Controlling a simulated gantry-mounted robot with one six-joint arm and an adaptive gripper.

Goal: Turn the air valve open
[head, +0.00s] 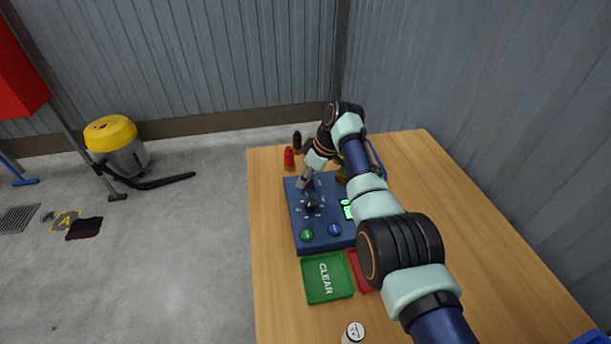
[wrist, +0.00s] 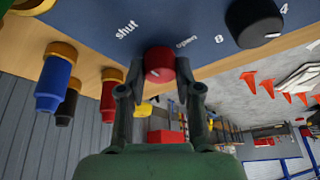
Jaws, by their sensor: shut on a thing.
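The air valve is a red knob (wrist: 159,62) on the blue panel (wrist: 200,22), seen in the wrist view. My gripper (wrist: 160,72) is shut on the red knob, with one finger on each side. In the head view my gripper (head: 303,183) is at the far left part of the panel (head: 296,222) and hides the knob.
A black dial (head: 311,204) with numbers, a green button (head: 307,235) and a blue button (head: 334,230) are on the panel. Red (head: 289,158) and black (head: 297,142) cylinders stand behind it. A green CLEAR tray (head: 327,295) and a red tray (head: 362,270) lie in front.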

